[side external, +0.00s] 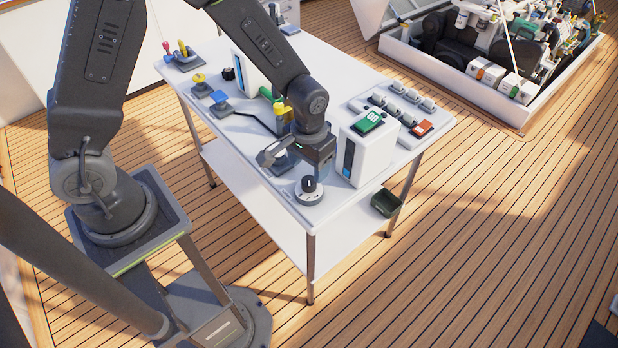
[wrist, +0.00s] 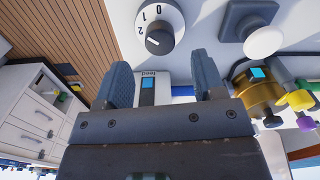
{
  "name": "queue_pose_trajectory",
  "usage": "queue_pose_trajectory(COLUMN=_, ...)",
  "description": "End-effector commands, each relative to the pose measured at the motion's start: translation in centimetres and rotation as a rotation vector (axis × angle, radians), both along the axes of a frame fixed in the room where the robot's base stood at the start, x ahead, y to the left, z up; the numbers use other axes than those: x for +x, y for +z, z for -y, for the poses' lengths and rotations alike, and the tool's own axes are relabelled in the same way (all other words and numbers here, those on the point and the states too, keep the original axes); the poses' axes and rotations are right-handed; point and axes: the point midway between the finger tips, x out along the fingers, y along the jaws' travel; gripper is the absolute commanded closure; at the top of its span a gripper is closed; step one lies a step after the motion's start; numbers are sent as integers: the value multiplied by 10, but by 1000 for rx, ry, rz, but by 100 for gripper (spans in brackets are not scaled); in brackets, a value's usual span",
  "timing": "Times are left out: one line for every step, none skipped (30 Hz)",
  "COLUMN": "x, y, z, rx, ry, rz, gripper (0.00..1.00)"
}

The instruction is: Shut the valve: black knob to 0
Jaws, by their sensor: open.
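The black knob (side external: 309,184) sits on a round white dial (side external: 308,197) at the near corner of the white table. In the wrist view, the black knob (wrist: 160,39) shows on the dial (wrist: 175,18), with numerals 2, 1 and 0 visible. Its white mark points to the lower left, nearest the 2 and away from the 0. My gripper (wrist: 163,78) is open and empty, with its two fingers apart. The knob lies beyond the fingertips, not between them. In the side view my gripper is close above and beside the knob, its fingers hard to make out.
A white box with a green ON switch (side external: 368,123) stands right of the knob. A red switch (side external: 422,129) and several grey toggles are behind it. A white round button (wrist: 263,42) and a brass-coloured part (wrist: 258,90) are right in the wrist view. The table edge is near the dial.

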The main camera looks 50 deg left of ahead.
Motion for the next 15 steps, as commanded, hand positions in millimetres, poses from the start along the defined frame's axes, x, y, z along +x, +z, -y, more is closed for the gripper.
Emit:
queue_pose_trajectory(x=-1, y=-11, z=0, rx=1, ry=0, rz=-6, gripper=37)
queue_pose_trajectory(x=-1, y=-16, z=0, rx=1, ry=0, rz=-4, gripper=37)
queue_pose_trajectory(x=-1, y=-23, z=0, rx=1, ry=0, rz=-5, gripper=37)
queue_pose_trajectory(x=-1, y=-27, z=0, rx=1, ry=0, rz=-3, gripper=37)
queue_pose_trajectory(x=-1, y=-32, z=0, rx=0, ry=0, rz=-4, gripper=37)
queue_pose_trajectory(x=0, y=-37, z=0, rx=1, ry=0, rz=-3, gripper=37)
queue_pose_trajectory(x=0, y=-40, z=0, rx=1, ry=0, rz=-2, gripper=37)
queue_pose_trajectory(x=0, y=-43, z=0, rx=1, ry=0, rz=-2, gripper=37)
queue_pose_trajectory(x=0, y=-46, z=0, rx=1, ry=0, rz=-1, gripper=37)
queue_pose_trajectory(x=0, y=-47, z=0, rx=1, ry=0, rz=0, gripper=37)
queue_pose_trajectory(x=0, y=-49, z=0, rx=0, ry=0, rz=0, gripper=37)
queue_pose_trajectory(x=0, y=-51, z=0, rx=0, ry=0, rz=0, gripper=37)
queue_pose_trajectory(x=0, y=-51, z=0, rx=0, ry=0, rz=0, gripper=37)
queue_pose_trajectory(x=0, y=-52, z=0, rx=0, ry=0, rz=0, gripper=37)
queue_pose_trajectory(x=0, y=-52, z=0, rx=0, ry=0, rz=1, gripper=37)
